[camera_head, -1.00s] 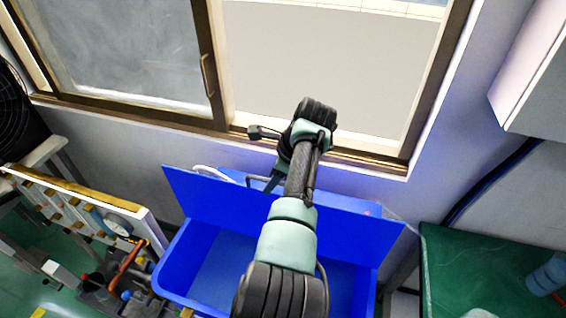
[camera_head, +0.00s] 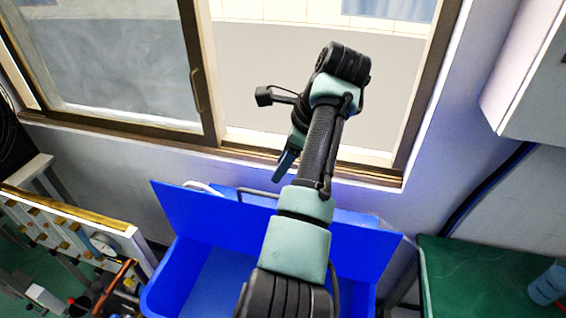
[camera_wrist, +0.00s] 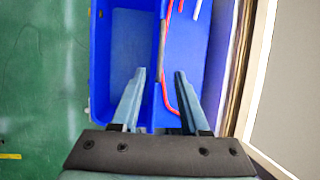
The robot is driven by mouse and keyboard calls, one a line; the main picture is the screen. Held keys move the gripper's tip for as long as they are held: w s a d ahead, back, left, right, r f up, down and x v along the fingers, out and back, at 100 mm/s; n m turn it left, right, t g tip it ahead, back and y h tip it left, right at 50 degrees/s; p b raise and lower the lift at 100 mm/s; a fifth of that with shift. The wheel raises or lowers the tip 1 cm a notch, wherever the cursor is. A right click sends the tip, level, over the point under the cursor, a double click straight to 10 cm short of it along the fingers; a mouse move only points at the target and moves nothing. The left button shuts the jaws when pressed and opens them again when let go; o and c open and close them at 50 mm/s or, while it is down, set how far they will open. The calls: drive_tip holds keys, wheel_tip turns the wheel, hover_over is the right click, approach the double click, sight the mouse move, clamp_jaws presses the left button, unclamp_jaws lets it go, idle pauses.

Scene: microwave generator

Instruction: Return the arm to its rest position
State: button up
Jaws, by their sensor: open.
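My arm reaches up from the bottom of the head view, over the blue bin, its elbow and wrist in front of the window. My gripper (camera_wrist: 158,75) shows in the wrist view with two fingers spread apart and nothing between them. In the head view only one finger of the gripper (camera_head: 284,166) is clear, pointing down above the bin. The blue bin (camera_head: 170,290) stands below the arm. In the wrist view the bin (camera_wrist: 98,70) lies beneath the fingers, with its divider and a red rod in its right part.
A window frame (camera_head: 240,150) and sill run behind the arm. A green table (camera_head: 470,285) with a blue cylinder (camera_head: 546,284) is at the right, below a white cabinet (camera_head: 530,90). A panel with fittings (camera_head: 70,225) stands at the left.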

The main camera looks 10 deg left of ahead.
drive_tip(key=w+d+r+n+t+h+b, duration=0.1)
drive_tip(key=w+d+r+n+t+h, duration=0.1)
drive_tip(key=w+d+r+n+t, duration=0.35)
drive_tip(key=s+d+r+n+t+h+b, duration=0.15)
drive_tip(key=d+r+n+t, duration=0.3)
drive_tip(key=r+t, duration=0.7)
drive_tip(key=s+d+r+n+t, duration=0.1)
drive_tip(key=s+r+n+t, duration=0.7)
drive_tip(key=s+r, duration=1.2)
drive_tip(key=s+t+h, duration=0.1)
drive_tip(key=s, duration=0.3)
drive_tip(key=shift+r+b, duration=0.4)
drive_tip(key=shift+w+d, duration=0.1)
